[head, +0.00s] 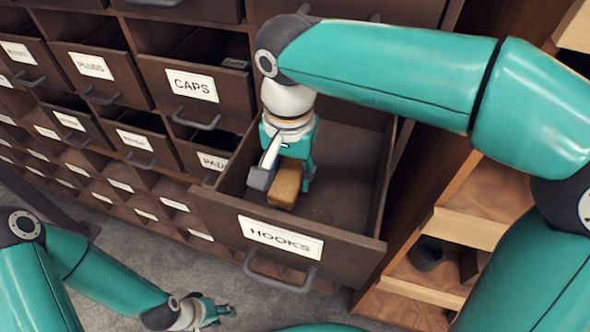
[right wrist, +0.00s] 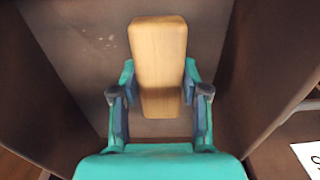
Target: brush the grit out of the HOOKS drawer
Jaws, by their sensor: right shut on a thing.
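The HOOKS drawer (head: 254,215) is pulled open, with its white label and handle facing the front. My right gripper (head: 285,183) reaches down inside it, shut on a wooden block-like brush (head: 285,187). In the right wrist view the brush (right wrist: 158,60) sits between both fingers, over the brown drawer floor (right wrist: 75,45); its bristles are hidden. A few pale specks of grit (right wrist: 108,42) show on the floor left of the brush. Whether the brush touches the floor is unclear. My left gripper (head: 213,312) is low, outside the drawer, its fingers too small to judge.
Other labelled drawers, including CAPS (head: 193,86), PLUGS (head: 92,66) and PADS (head: 213,161), stand partly open at left. A wooden shelf (head: 455,235) with a dark cup (head: 427,253) stands at right. Grey floor lies below. The drawer walls closely flank my right gripper.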

